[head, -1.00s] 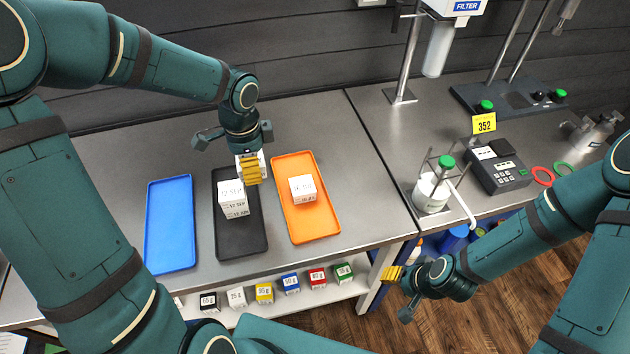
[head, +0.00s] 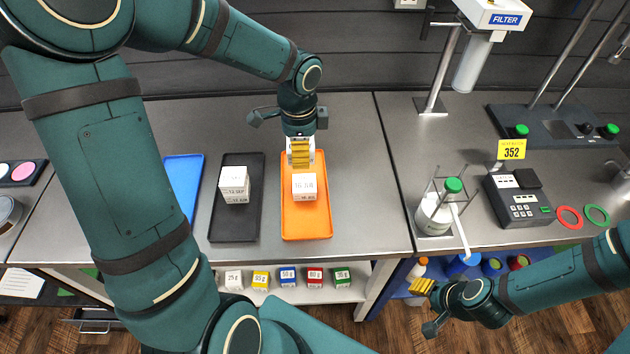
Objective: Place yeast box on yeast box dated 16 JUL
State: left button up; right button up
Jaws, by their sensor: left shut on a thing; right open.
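My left gripper (head: 300,153) is shut on a white yeast box (head: 313,143), mostly hidden behind the yellow fingers. It is over the far end of the orange tray (head: 318,224), behind a white box in the picture; its height is hard to judge. That white box (head: 305,187) sits on the orange tray; its dark date print is too small to read surely. A stack of white dated boxes (head: 234,184) stands on the black tray (head: 233,228). My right gripper (head: 424,287) is open and empty, low in front of the bench at the right.
A blue tray (head: 184,175) lies left of the black one, partly behind my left arm. Small weight-marked boxes (head: 287,277) line a shelf below the bench. A bottle in a stand (head: 433,213) and a meter (head: 517,201) stand at the right.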

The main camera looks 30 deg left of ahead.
aim_at(304, 183)
pick_arm(q)
jog(key=shift+w+d, duration=0.1)
jog(key=shift+d+f, duration=0.1)
jog(key=shift+f, duration=0.05)
notch_tip(304, 183, down, 10)
jog(key=shift+r+b, duration=0.15)
jog(key=shift+b, duration=0.75)
jog(key=shift+f, duration=0.2)
jog(key=o, duration=1.3)
jog(key=shift+r, duration=0.1)
jog(key=shift+c, duration=0.2)
